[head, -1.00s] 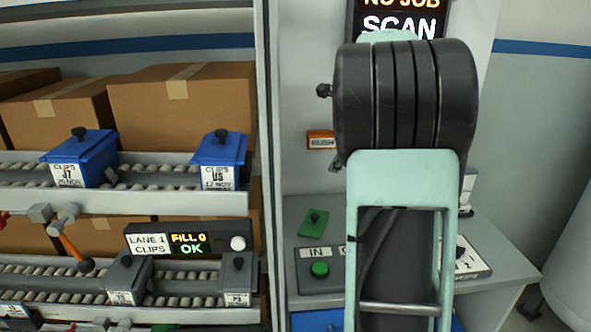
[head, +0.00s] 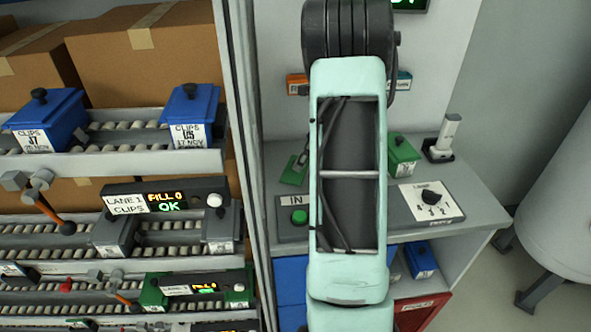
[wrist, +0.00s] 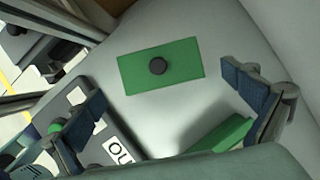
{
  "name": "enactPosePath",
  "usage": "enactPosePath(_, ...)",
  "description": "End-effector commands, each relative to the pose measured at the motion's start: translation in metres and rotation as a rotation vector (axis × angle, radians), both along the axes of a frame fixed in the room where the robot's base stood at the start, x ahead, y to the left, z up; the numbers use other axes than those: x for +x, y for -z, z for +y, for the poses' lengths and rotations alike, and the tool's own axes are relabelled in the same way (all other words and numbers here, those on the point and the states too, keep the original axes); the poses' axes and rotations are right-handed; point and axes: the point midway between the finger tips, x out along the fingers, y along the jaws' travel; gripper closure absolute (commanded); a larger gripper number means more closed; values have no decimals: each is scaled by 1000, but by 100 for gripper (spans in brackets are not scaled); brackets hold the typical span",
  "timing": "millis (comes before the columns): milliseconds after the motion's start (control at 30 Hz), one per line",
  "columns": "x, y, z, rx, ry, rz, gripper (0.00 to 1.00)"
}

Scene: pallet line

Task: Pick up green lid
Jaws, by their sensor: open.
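The green lid (wrist: 125,75) is a flat rectangle with a round dark knob in its middle. It lies on the light grey counter, fully visible in the wrist view. In the head view the lid (head: 291,171) shows left of my arm, which partly covers it. My gripper (wrist: 165,92) is open, with its blue-padded fingers at the left and right of the wrist view. The lid is seen beyond the gap between them, with nothing held. The gripper is hidden behind my arm in the head view.
A green box (head: 403,158) with a label stands right of my arm. A dial panel (head: 431,200) and a white handheld device (head: 446,135) are on the counter (head: 478,186). The IN button panel (head: 296,219) sits in front of the lid. Roller shelves with blue boxes (head: 190,115) stand left.

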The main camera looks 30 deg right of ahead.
Motion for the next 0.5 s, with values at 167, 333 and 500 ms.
enactPosePath(167,2,28,6,2,0,4,0)
enactPosePath(333,8,43,11,1,-1,1,0)
enactPosePath(500,9,44,11,0,-1,0,0)
